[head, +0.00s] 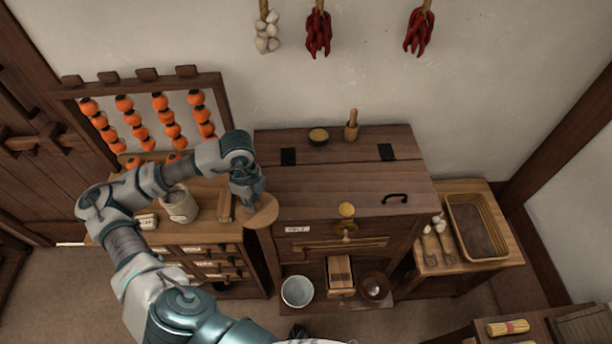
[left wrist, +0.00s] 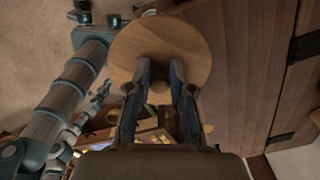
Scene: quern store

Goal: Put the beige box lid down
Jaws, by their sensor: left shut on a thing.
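A round light-brown wooden lid (head: 264,212) is in my left gripper (head: 250,198), at the left front edge of the large wooden chest. In the left wrist view, the two fingers of my left gripper (left wrist: 160,75) are closed around the small knob of the lid (left wrist: 160,38). I cannot tell whether the lid touches anything beneath. The beige round box (head: 180,208) stands open on the low cabinet to the left, with greyish contents. My right gripper is not in view.
The large chest (head: 335,180) holds a small dish (head: 318,135) and a pestle (head: 352,125) at its back; its front top is clear. A wooden block (head: 225,206) and small white box (head: 147,221) lie on the cabinet top (head: 207,232). Persimmon strings (head: 163,117) hang behind.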

